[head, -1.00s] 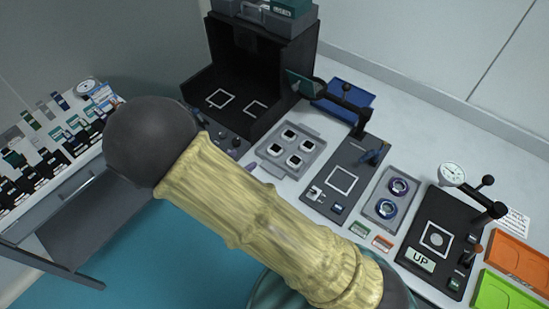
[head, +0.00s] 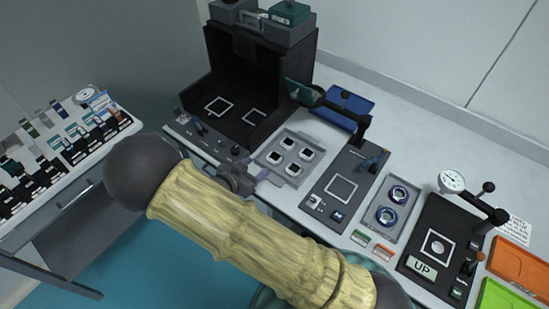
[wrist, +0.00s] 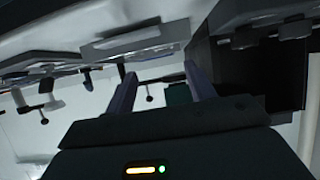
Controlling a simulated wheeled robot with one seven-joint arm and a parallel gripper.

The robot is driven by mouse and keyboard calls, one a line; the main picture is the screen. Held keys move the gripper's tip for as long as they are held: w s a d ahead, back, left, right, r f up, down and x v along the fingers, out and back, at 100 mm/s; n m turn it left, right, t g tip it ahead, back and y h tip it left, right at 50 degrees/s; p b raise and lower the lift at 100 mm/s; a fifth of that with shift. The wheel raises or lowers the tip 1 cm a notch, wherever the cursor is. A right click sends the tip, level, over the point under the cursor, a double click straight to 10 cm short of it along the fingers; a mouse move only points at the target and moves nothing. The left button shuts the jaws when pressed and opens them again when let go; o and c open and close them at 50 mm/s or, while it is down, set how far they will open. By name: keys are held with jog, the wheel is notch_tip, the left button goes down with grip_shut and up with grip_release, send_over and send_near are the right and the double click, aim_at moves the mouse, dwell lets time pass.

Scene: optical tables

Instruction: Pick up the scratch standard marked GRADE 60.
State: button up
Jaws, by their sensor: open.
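I cannot make out the GRADE 60 marking in any view. Many small dark, green and white pieces (head: 70,145) stand in rows on the left table, their labels too small to read. My gripper (wrist: 158,82) is open in the wrist view, its two purple fingers apart with nothing held between them. In the head view my gripper (head: 262,174) is partly hidden by my arm and shows near the front edge of the right table, by the grey tray with white-framed squares (head: 271,172).
A black open-fronted box (head: 290,75) stands at the back. Right of the tray are a fixture plate with a white square (head: 323,212), a tray with two rings (head: 405,215), a dial gauge stand (head: 452,182) and orange (head: 520,262) and green bins (head: 500,297). A floor gap separates the tables.

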aim_at(273, 159)
jog(key=x, duration=0.4)
jog(key=shift+w+d+f, duration=0.15)
jog(key=shift+w+d, duration=0.1)
jog(key=shift+w, duration=0.05)
jog(key=shift+f+p+x, duration=0.25)
jog(key=shift+p+x, duration=0.35)
jog(key=shift+x, duration=2)
jog(key=shift+a, duration=0.2)
jog(key=shift+s, duration=0.1)
jog(key=c, duration=0.8)
